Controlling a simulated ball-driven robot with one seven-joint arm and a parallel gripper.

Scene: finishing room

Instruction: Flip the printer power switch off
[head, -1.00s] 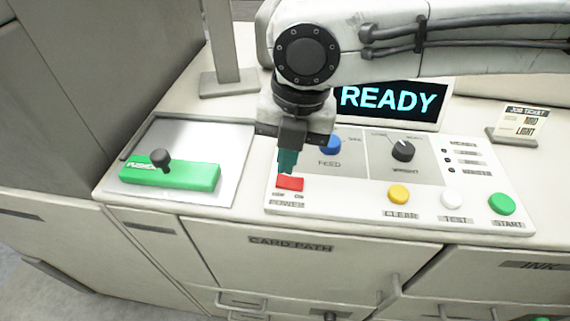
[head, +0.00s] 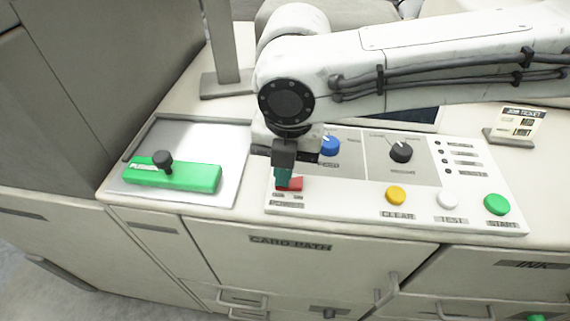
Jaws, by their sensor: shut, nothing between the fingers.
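The red power switch (head: 294,184) sits at the left end of the white control panel (head: 350,217), above the small POWER label. My gripper (head: 283,184) points down with its teal fingertips shut and empty. The fingertips are at the left part of the red switch and cover some of it. I cannot tell whether they press on it or hover just over it. The display (head: 425,115) is mostly hidden behind my arm, and the part that shows looks dark.
Right of the switch are a blue feed knob (head: 330,146), a black knob (head: 401,152), and yellow (head: 396,195), white (head: 447,199) and green (head: 497,204) buttons. A green bar with a black knob (head: 172,177) lies on the left tray. A job ticket stand (head: 517,126) is at the right.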

